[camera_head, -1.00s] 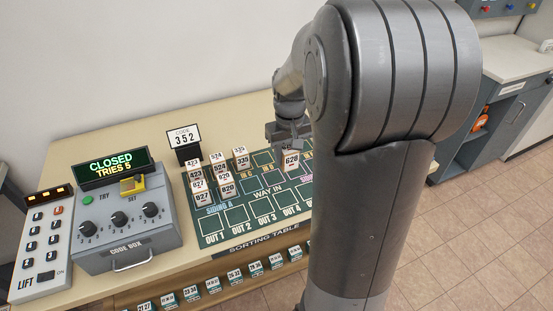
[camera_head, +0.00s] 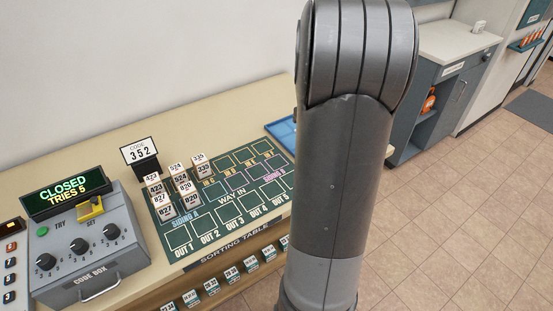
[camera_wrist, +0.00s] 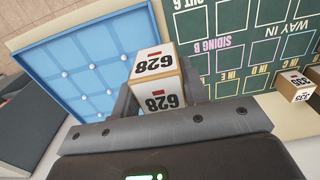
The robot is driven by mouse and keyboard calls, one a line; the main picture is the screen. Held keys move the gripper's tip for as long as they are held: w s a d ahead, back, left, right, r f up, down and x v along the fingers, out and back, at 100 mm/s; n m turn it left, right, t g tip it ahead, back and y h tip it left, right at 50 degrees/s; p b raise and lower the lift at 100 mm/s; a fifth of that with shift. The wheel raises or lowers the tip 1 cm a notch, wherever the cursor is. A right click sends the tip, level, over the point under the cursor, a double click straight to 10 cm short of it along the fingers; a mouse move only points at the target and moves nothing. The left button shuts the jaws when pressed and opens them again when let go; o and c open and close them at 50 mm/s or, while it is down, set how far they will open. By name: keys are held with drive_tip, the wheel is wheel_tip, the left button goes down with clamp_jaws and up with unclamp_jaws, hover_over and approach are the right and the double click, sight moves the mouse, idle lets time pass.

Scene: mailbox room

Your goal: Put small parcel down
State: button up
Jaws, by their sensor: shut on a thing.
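My gripper (camera_wrist: 160,112) shows in the wrist view, shut on a small parcel (camera_wrist: 155,66). The parcel is a cardboard-brown box with white faces marked 628 and a red mark. In this view it appears beside a blue tray (camera_wrist: 35,47) with a grid and several small white studs, and the edge of the green sorting mat (camera_wrist: 225,90). I cannot tell its height above the table. In the head view my arm hides the gripper and parcel; the blue tray (camera_head: 281,128) shows partly behind the arm.
Several numbered parcels (camera_head: 181,178) stand at the left of the sorting mat (camera_head: 208,222); its other squares look empty. A code sign (camera_head: 140,154) stands behind them. The code box (camera_head: 90,245) at left reads CLOSED, TRIES 5. A grey cabinet (camera_head: 440,85) stands at right.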

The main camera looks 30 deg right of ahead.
drive_tip(key=w+a+f, duration=0.2)
drive_tip(key=w, duration=0.1)
drive_tip(key=w+a+f, duration=0.2)
drive_tip(key=w, duration=0.1)
drive_tip(key=w+a+f, duration=0.2)
drive_tip(key=w, duration=0.1)
drive_tip(key=shift+f, duration=0.25)
drive_tip(key=shift+a+f, duration=0.1)
drive_tip(key=shift+f, duration=1.9)
drive_tip(key=shift+f, duration=0.2)
drive_tip(key=o, duration=1)
